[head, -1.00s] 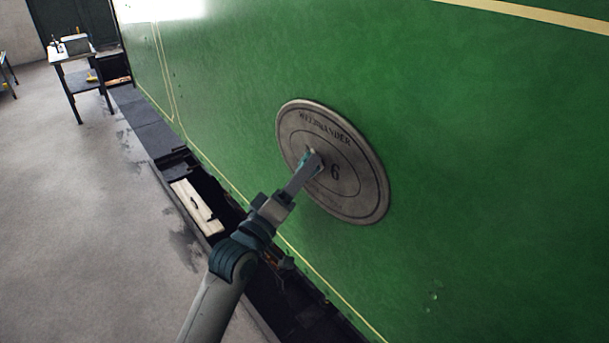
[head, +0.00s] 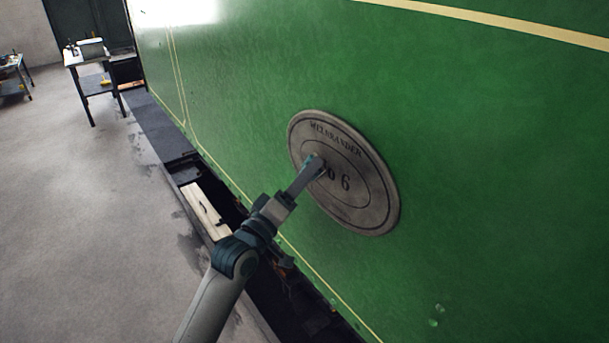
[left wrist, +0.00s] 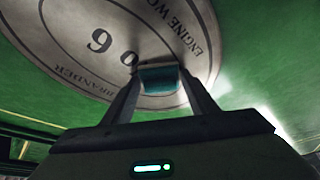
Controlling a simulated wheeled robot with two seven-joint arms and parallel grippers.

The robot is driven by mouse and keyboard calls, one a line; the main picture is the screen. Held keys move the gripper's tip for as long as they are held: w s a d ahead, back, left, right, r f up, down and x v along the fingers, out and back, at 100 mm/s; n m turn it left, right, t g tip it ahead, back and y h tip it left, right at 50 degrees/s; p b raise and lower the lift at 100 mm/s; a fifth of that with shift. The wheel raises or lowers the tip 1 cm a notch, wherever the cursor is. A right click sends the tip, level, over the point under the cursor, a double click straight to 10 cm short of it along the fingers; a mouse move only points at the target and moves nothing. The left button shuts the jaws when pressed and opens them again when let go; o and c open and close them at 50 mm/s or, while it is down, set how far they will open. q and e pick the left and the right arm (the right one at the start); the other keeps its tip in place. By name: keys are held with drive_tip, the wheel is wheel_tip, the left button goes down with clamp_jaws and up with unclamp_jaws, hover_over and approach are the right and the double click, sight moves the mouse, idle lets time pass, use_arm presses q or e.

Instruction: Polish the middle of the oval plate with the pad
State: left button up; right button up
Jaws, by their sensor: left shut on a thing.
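The oval plate (head: 372,205) is grey metal with dark lettering, an inner ring and large numerals, fixed to the green side of the tram. My left gripper (head: 315,163) is in front of the plate, left of the visible numerals. In the left wrist view, the left gripper (left wrist: 155,85) is shut on the teal pad (left wrist: 160,79), which lies at the plate (left wrist: 70,30) near the numerals. Whether the pad touches the plate I cannot tell. In the head view the gripper hides part of the numerals and most of the pad. My right gripper is not in view.
The green panel (head: 480,130) is clear around the plate. The grey floor is open.

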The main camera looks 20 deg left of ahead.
sight(336, 180)
use_arm(q)
drive_tip(key=shift+d, duration=0.1)
drive_tip(key=shift+s+d, duration=1.15)
drive_tip(key=shift+d, duration=0.2)
drive_tip(key=shift+s+d, duration=0.55)
drive_tip(key=shift+d, duration=0.15)
drive_tip(key=shift+s+d, duration=0.5)
drive_tip(key=shift+d, duration=0.2)
drive_tip(key=shift+s+d, duration=1.15)
drive_tip(key=shift+d, duration=0.3)
drive_tip(key=shift+s+d, duration=1.05)
drive_tip(key=shift+d, duration=0.3)
